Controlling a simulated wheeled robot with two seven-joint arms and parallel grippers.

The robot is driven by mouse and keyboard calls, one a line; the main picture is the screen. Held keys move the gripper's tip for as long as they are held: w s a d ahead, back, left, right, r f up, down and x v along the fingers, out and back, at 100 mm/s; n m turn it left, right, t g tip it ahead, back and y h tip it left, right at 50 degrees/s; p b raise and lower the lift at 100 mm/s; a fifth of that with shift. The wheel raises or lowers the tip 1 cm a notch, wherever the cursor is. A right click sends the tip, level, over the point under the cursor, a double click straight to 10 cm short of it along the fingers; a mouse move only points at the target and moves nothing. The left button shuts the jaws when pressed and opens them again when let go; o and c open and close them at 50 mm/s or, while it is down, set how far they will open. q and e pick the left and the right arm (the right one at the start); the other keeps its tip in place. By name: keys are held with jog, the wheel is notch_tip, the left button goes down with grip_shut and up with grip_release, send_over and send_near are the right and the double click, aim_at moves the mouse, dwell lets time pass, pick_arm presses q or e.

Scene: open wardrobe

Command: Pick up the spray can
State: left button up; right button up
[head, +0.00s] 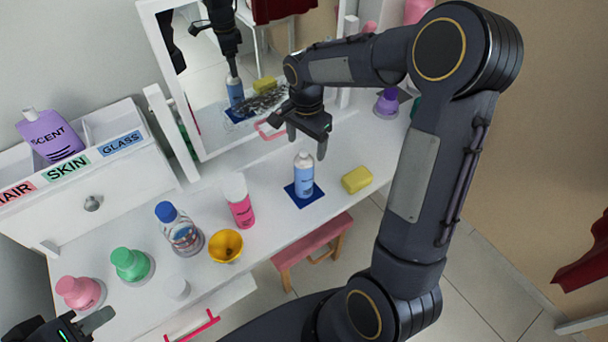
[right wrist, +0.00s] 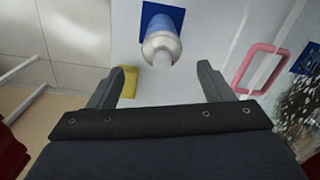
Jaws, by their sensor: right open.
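The spray can (head: 304,176) looks light blue with a white top and stands upright on a dark blue square mat (head: 316,197) on the white table. In the right wrist view the can (right wrist: 161,44) is seen from above, beyond and between the fingertips. My right gripper (head: 306,143) is open and empty just above the can, apart from it; it also shows in the right wrist view (right wrist: 160,72). My left gripper (head: 92,322) is at the bottom left corner, partly cut off, so its jaw opening is unclear.
A yellow block (head: 357,179) lies right of the can. A pink can (head: 239,200), a clear bottle with blue cap (head: 180,230) and a yellow cup (head: 226,246) stand to the left. A mirror (head: 215,75) rises behind. A pink stool (head: 312,243) is below the front edge.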

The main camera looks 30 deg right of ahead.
aim_at(304, 150)
jog(key=f, duration=0.2)
jog(key=f+p, duration=0.1)
jog(key=f, duration=0.2)
jog(key=shift+w+a+f, duration=0.1)
jog(key=shift+a+f, duration=0.1)
jog(key=shift+f, duration=0.15)
grip_shut()
jog(key=shift+r, duration=0.15)
